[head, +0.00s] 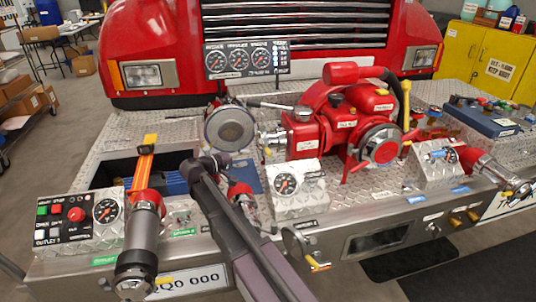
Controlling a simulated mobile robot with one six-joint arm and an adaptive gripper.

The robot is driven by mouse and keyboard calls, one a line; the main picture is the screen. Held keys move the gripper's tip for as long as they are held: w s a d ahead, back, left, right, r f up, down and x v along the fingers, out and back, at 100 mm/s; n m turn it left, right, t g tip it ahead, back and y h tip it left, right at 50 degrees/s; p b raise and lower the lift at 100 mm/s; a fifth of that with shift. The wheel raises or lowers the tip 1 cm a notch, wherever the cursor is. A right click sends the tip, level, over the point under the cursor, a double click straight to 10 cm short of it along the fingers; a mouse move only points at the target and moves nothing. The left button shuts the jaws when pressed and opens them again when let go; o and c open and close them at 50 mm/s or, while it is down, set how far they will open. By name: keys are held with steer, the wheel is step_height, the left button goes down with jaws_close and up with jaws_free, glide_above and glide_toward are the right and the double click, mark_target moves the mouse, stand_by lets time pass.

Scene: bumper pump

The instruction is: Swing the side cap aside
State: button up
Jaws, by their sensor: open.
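A round grey cap with a dark rim (230,128) faces me at the left side of the red pump (335,120); it looks like the side cap. A second round silver cap (380,145) is on the pump's front, and a small round metal cap (298,243) is on the bumper's front face. I cannot tell for sure which is meant. My gripper (208,162) reaches up from the bottom edge and is just below and left of the grey cap. It looks apart from the cap. It is open and I see nothing held. The arm hides part of the deck.
A control panel (78,218) and a red-and-steel nozzle (140,235) stand at left, with an orange strap (147,155) behind. A gauge box (297,187) is right of my arm. Another nozzle (495,175) is at right. The truck front (170,40) closes off the back.

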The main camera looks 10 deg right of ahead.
mark_target(268, 150)
steer(key=b+x, duration=0.1)
steer(key=x, duration=0.9)
steer(key=shift+w+d+f+b, duration=0.15)
steer(key=shift+d+b, duration=0.15)
steer(key=shift+b, duration=0.05)
jaws_close()
